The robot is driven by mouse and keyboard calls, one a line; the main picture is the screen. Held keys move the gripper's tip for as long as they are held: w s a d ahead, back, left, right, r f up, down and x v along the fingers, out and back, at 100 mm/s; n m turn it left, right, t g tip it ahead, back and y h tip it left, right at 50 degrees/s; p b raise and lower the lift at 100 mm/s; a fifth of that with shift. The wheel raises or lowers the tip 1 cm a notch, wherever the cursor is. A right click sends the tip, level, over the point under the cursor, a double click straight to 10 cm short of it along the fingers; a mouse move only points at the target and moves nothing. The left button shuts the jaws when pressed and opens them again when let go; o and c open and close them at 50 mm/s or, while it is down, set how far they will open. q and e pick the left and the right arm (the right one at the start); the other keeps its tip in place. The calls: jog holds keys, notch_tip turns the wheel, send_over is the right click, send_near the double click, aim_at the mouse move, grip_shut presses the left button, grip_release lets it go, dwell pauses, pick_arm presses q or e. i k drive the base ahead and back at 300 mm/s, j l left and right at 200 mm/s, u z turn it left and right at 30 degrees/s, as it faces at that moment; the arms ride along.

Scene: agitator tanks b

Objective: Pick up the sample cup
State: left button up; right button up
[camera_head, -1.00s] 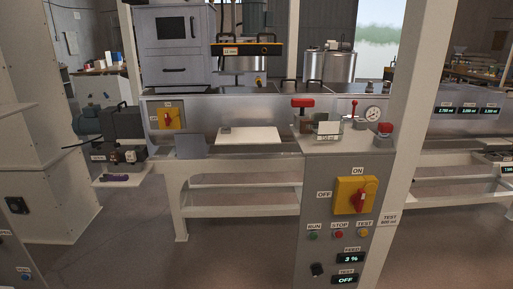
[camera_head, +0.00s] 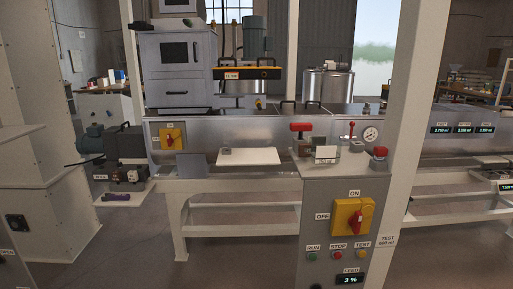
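No thing in view can be made out for sure as the sample cup. A small clear or pale box-like item (camera_head: 325,153) with a label below it sits on top of the grey control pedestal (camera_head: 335,182), right of centre, between a red-handled valve and a gauge. It is too small to tell whether it is the cup. A small grey item (camera_head: 225,152) lies on a white board (camera_head: 259,158) on the steel bench to its left. Neither of my grippers shows in the view.
The pedestal carries a yellow and red rotary switch (camera_head: 353,217) and several buttons. A red-handled valve (camera_head: 301,137), a pressure gauge (camera_head: 370,134) and a red knob (camera_head: 380,153) stand close around its top. A cream column (camera_head: 407,110) rises at right. Floor is clear in front of the bench.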

aim_at(326, 150)
jog(key=i+j+z, duration=0.15)
jog(key=i+j, duration=0.25)
jog(key=i+j+z, duration=0.15)
jog(key=i+j, duration=0.25)
jog(key=j, duration=0.15)
